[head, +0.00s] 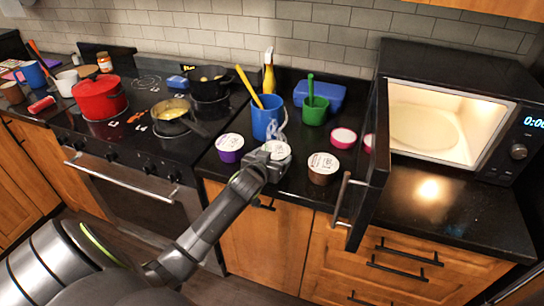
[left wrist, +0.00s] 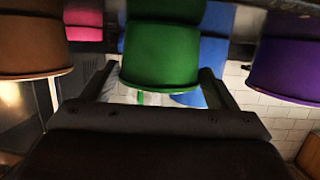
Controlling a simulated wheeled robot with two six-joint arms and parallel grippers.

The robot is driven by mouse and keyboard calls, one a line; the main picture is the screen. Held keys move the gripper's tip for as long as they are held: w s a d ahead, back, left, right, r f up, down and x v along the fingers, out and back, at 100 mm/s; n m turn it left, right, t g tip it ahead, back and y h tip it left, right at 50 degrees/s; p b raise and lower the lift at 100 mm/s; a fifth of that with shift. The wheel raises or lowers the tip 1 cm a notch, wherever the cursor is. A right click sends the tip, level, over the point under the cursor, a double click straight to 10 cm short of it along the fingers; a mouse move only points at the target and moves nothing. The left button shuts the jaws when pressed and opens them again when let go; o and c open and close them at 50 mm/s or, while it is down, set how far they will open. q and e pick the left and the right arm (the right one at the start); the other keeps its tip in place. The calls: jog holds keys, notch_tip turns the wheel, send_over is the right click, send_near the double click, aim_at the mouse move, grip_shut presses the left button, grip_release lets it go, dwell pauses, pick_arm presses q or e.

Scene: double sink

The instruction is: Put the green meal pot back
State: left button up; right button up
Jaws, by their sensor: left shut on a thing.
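The green meal pot (left wrist: 160,55) is between the fingers of my left gripper (left wrist: 155,88) in the left wrist view. In the head view its white lid (head: 277,149) shows at the tip of my left gripper (head: 267,160), near the counter's front edge; the gripper hides its side. My left gripper is shut on it. I cannot tell whether the pot touches the counter. A purple meal pot (head: 230,146) stands to its left and a brown one (head: 323,166) to its right. My right gripper is not in view.
A blue cup (head: 264,121) with a yellow utensil stands just behind. A green cup (head: 314,112), a blue box (head: 326,93) and a pink pot (head: 343,138) are near it. The open microwave door (head: 372,165) juts forward at right. The stove (head: 140,125) with pans is left.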

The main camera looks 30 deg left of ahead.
pick_arm(q)
jog(key=shift+f, duration=0.1)
jog(key=o, duration=1.3)
jog(key=b+v, duration=0.1)
jog(key=v, duration=1.1)
